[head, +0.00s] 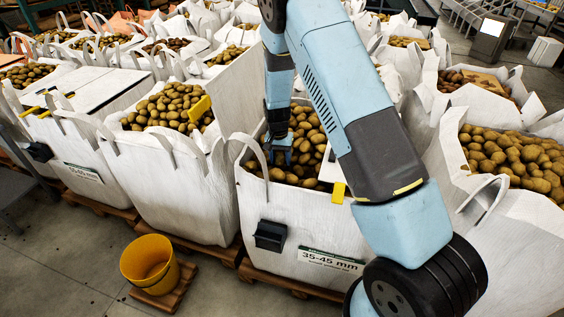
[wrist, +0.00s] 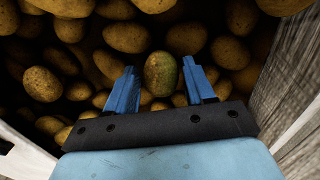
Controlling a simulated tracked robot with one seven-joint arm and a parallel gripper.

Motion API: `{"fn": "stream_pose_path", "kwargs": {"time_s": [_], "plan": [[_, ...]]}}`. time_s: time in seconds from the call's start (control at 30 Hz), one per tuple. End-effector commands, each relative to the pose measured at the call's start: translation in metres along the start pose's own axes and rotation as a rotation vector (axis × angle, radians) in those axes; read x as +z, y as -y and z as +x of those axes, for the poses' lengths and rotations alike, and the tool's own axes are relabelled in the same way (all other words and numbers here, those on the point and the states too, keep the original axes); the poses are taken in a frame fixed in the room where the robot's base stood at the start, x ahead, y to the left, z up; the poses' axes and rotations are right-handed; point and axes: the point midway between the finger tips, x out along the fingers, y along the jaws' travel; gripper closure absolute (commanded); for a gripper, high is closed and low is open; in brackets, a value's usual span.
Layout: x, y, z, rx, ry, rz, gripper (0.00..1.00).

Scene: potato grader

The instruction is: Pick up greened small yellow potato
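The greened small yellow potato (wrist: 161,74) lies on the heap in the wrist view, with a green tinge along its right side. My gripper (wrist: 161,82) is open, with one blue finger to the left of this potato and one to the right. Gaps show between the fingers and the potato. In the head view my gripper (head: 279,150) points down into the white bag marked 35-45 mm (head: 300,222). I cannot pick out the greened potato in the head view.
Other potatoes (wrist: 126,38) crowd around the fingers. The bag's wall (wrist: 285,75) rises close on the right in the wrist view.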

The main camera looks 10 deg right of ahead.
Motion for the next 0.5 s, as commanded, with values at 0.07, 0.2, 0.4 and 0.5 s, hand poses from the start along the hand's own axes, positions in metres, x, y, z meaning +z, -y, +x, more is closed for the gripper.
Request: {"fn": "stream_pose_path", "kwargs": {"time_s": [0.07,0.2,0.4,0.5], "plan": [[0.0000,-0.0001,-0.0001,0.000,0.000,0.000,0.55],[-0.0001,-0.0002,-0.0002,0.000,0.000,0.000,0.68],[-0.0002,-0.0003,-0.0002,0.000,0.000,0.000,0.87],[-0.0003,-0.0004,-0.0003,0.000,0.000,0.001,0.89]]}}
